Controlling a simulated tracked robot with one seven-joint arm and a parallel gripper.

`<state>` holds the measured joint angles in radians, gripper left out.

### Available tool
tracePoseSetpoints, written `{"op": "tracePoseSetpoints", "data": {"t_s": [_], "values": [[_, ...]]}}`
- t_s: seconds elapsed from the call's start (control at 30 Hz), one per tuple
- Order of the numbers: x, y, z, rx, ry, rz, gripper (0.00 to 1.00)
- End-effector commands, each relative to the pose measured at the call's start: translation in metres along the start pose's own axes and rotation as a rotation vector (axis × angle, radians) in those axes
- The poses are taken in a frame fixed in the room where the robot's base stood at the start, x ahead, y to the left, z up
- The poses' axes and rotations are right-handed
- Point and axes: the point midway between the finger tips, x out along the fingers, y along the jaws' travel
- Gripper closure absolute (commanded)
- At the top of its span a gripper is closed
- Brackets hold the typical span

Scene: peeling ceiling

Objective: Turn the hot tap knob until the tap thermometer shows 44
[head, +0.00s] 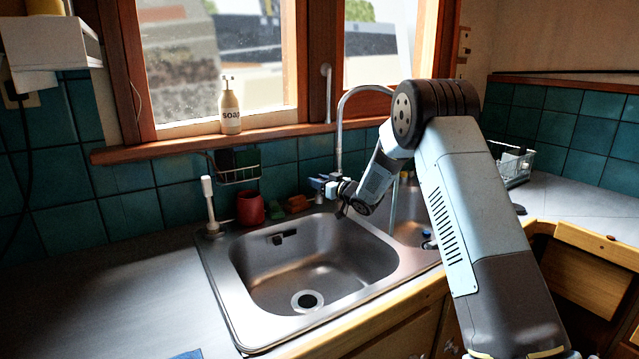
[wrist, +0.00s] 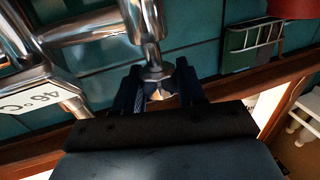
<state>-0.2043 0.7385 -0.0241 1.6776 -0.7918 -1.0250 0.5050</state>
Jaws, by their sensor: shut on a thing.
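The tap's tall curved spout (head: 340,130) rises behind the sink. My gripper (head: 325,186) reaches the tap's left side at the back of the sink. In the wrist view my gripper (wrist: 161,88) has its two dark fingers on either side of the hot tap knob (wrist: 158,74), a small metal piece at the end of a chrome stem, and is shut on it. The tap thermometer (wrist: 45,97) is a white display at the left of the wrist view. It reads about 40 °C, tilted; the second digit is unclear and could be a 6. The head view hides the knob behind my gripper.
The sink basin (head: 310,262) lies in front of the tap. A red cup (head: 250,208), a white-handled brush (head: 208,200) and a wire rack (head: 238,175) are left of it. A soap bottle (head: 230,108) stands on the sill. The left counter (head: 100,300) is mostly clear.

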Motion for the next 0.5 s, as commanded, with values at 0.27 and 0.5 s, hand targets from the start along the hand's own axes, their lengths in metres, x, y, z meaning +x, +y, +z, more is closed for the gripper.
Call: {"op": "tracePoseSetpoints", "data": {"t_s": [0.27, 0.5], "values": [[-0.0015, 0.0036, -0.0006, -0.001, 0.000, -0.001, 0.91], [-0.0014, 0.0032, -0.0004, -0.001, 0.000, -0.001, 0.44]]}}
